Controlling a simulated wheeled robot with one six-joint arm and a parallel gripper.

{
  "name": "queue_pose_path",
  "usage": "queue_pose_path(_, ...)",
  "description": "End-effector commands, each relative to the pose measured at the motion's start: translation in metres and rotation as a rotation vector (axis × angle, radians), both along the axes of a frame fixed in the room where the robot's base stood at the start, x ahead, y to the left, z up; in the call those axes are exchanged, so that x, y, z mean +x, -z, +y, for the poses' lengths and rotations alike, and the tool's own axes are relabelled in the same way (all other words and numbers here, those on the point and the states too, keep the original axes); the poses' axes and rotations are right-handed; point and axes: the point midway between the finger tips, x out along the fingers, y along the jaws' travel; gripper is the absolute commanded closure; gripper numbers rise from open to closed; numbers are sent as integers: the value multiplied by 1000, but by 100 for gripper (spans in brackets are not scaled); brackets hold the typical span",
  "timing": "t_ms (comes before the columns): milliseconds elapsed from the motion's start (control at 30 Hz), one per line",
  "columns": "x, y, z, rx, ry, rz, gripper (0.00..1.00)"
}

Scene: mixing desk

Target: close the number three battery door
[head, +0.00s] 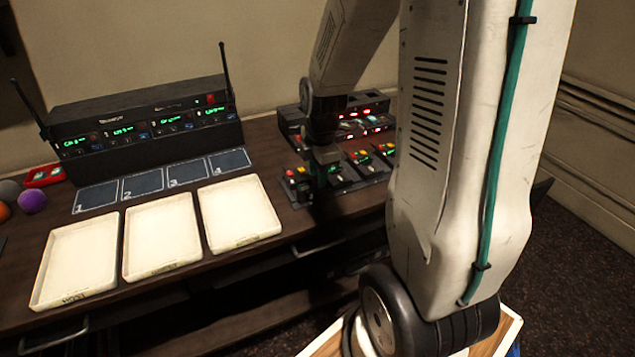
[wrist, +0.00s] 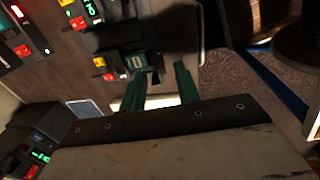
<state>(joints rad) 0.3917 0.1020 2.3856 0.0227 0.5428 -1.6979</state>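My gripper (wrist: 166,74) shows two green fingers with a gap between their tips in the wrist view, and nothing can be made out between them. A dark pack (wrist: 127,60) with a small lit display and red and yellow parts lies just beyond the left finger; I cannot tell whether they touch.
A black unit (head: 365,113) with red lights stands behind the packs. A receiver rack (head: 140,125) with two antennas stands at the left. Numbered slate pads (head: 143,184) lie before it, then three white trays (head: 160,236). The desk's right edge is near the packs.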

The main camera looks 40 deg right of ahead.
Motion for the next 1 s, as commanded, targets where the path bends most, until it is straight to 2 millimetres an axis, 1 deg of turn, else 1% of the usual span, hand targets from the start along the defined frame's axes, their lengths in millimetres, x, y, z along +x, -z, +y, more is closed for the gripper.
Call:
queue_pose_path(33, 0, 10, 0, 1, 0, 4, 68)
queue_pose_path(100, 2, 20, 0, 1, 0, 3, 68)
queue_pose_path(233, 3, 33, 0, 1, 0, 2, 68)
queue_pose_path(367, 4, 39, 0, 0, -1, 1, 68)
queue_pose_path(600, 4, 40, 0, 0, 0, 0, 68)
queue_pose_path(633, 4, 40, 0, 0, 0, 0, 74)
queue_pose_path(667, 4, 40, 0, 0, 0, 0, 82)
queue_pose_path(700, 4, 40, 0, 0, 0, 0, 93)
queue_pose_path(733, 4, 40, 0, 0, 0, 0, 100)
queue_pose_path(833, 5, 40, 0, 0, 0, 0, 100)
queue_pose_path(867, 5, 40, -7, 0, 2, 0, 100)
queue_pose_path(1000, 5, 40, 0, 1, -3, 1, 100)
